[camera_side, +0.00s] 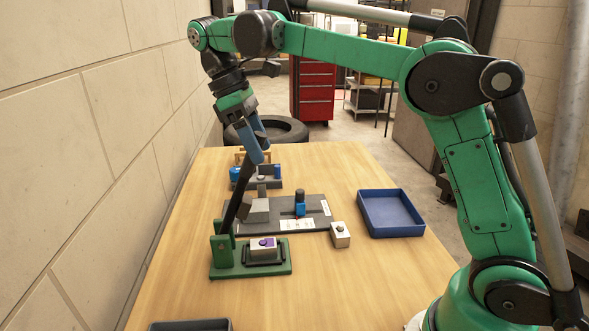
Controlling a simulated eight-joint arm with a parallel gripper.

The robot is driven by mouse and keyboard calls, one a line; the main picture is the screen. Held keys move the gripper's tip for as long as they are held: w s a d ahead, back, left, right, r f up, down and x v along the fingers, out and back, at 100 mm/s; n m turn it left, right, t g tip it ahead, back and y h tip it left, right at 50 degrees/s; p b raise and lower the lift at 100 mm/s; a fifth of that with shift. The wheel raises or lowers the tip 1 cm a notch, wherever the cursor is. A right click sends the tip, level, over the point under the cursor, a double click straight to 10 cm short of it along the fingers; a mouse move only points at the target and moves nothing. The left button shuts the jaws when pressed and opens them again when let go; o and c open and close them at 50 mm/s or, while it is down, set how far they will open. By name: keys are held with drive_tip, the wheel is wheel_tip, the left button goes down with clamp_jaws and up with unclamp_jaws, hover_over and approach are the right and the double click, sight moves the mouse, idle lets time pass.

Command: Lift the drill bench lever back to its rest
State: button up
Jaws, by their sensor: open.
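The drill bench (282,268) has a green base plate with a green upright at its left end, near the front of the table. Its dark lever (237,197) runs from the upright steeply up and to the right. A pale block with a purple top (262,246) sits on the base in a dark holder. My gripper (260,156), with blue fingers, is open and points down at the upper part of the lever. The fingers overlap the lever's upper end in this view. I cannot tell whether they touch it or stand around it.
A grey plate (318,208) with a blue-and-black post lies behind the bench. A small pale block (340,235) and a blue tray (362,213) are to its right. A dark tray (190,325) is at the front edge. A wall (80,150) runs along the left. The front right tabletop is clear.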

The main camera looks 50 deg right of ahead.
drive_tip(key=shift+s, duration=0.1)
drive_tip(key=shift+s+d+f, duration=0.1)
drive_tip(key=shift+s+d, duration=0.05)
drive_tip(key=shift+d, duration=0.05)
drive_tip(key=s+d+f+t+y, duration=0.6)
drive_tip(key=s+d+f, duration=0.1)
drive_tip(key=f, duration=0.3)
drive_tip(key=w+v, duration=0.1)
drive_tip(key=v, duration=0.4)
drive_tip(key=w+a+n+g+h, duration=0.2)
drive_tip(key=w+a+g+h, duration=0.2)
drive_tip(key=g+h, duration=0.25)
drive_tip(key=s+f+y, duration=0.1)
drive_tip(key=f, duration=0.2)
drive_tip(key=s+d+f+t+y, duration=0.1)
drive_tip(key=f, duration=0.2)
drive_tip(key=s+d+f+t+y, duration=0.1)
drive_tip(key=f, duration=0.2)
drive_tip(key=shift+s+f+t, duration=0.1)
drive_tip(key=shift+s+t, duration=0.05)
drive_tip(key=shift+t, duration=0.1)
drive_tip(key=shift+f+t+y, duration=0.3)
drive_tip(key=shift+f+y, duration=0.15)
drive_tip(key=shift+f, duration=0.05)
